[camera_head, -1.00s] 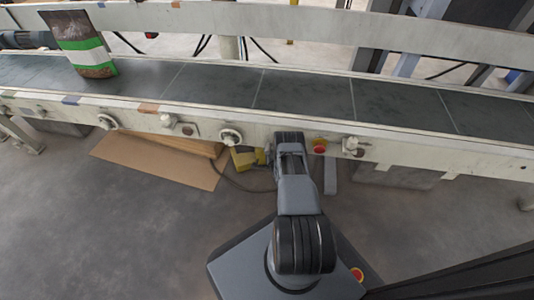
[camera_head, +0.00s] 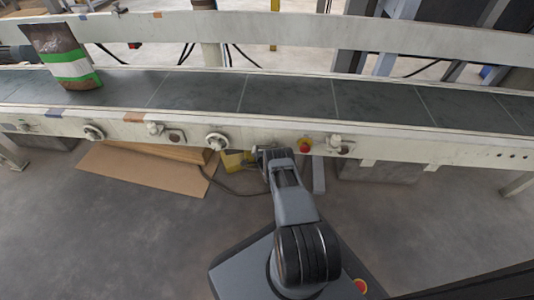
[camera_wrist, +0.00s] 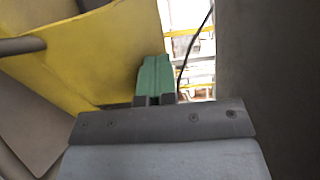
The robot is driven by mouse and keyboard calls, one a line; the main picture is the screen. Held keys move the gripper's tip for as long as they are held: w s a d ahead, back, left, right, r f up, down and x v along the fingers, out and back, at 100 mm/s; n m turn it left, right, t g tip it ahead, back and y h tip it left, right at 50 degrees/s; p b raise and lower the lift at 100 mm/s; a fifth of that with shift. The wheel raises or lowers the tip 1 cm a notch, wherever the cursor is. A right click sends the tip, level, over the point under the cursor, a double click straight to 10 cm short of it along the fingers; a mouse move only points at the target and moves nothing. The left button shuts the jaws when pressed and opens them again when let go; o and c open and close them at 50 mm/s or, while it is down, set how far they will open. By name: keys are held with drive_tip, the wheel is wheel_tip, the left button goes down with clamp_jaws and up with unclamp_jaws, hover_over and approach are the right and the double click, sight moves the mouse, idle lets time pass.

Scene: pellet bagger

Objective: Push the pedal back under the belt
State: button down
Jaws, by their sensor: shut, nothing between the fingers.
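The yellow pedal (camera_head: 232,160) is on the floor under the near side of the belt, partly covered by the belt frame and close to my arm. In the wrist view a large yellow panel (camera_wrist: 100,52), which looks like part of the pedal, fills the upper left. My gripper (camera_wrist: 155,66) has green fingers, shut and empty. They lie against or just in front of the yellow panel's right edge; I cannot tell whether they touch. In the head view my fingers are hidden beneath the belt frame.
The belt (camera_head: 205,90) carries an upright bag (camera_head: 66,58) at its left. Cardboard (camera_head: 140,168) lies on the floor left of the pedal, and a cable (camera_head: 222,186) runs beside it. A red button (camera_head: 304,146) sits on the frame. The front floor is open.

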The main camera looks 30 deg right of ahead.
drive_tip(key=shift+w+d+r, duration=0.1)
drive_tip(key=shift+w+d, duration=0.05)
drive_tip(key=shift+w, duration=0.35)
drive_tip(key=shift+w+d+r, duration=0.1)
drive_tip(key=shift+w+d, duration=0.05)
drive_tip(key=shift+w, duration=0.3)
drive_tip(key=shift+w+d+r, duration=0.15)
drive_tip(key=shift+d+r, duration=0.05)
drive_tip(key=shift+d, duration=0.1)
drive_tip(key=shift+s+p, duration=0.35)
drive_tip(key=shift+s, duration=0.1)
drive_tip(key=s+a+p, duration=0.2)
drive_tip(key=s+p, duration=0.4)
drive_tip(key=s, duration=0.7)
drive_tip(key=shift+s+a+f, duration=0.25)
drive_tip(key=shift+s+f, duration=0.05)
drive_tip(key=shift+f, duration=0.05)
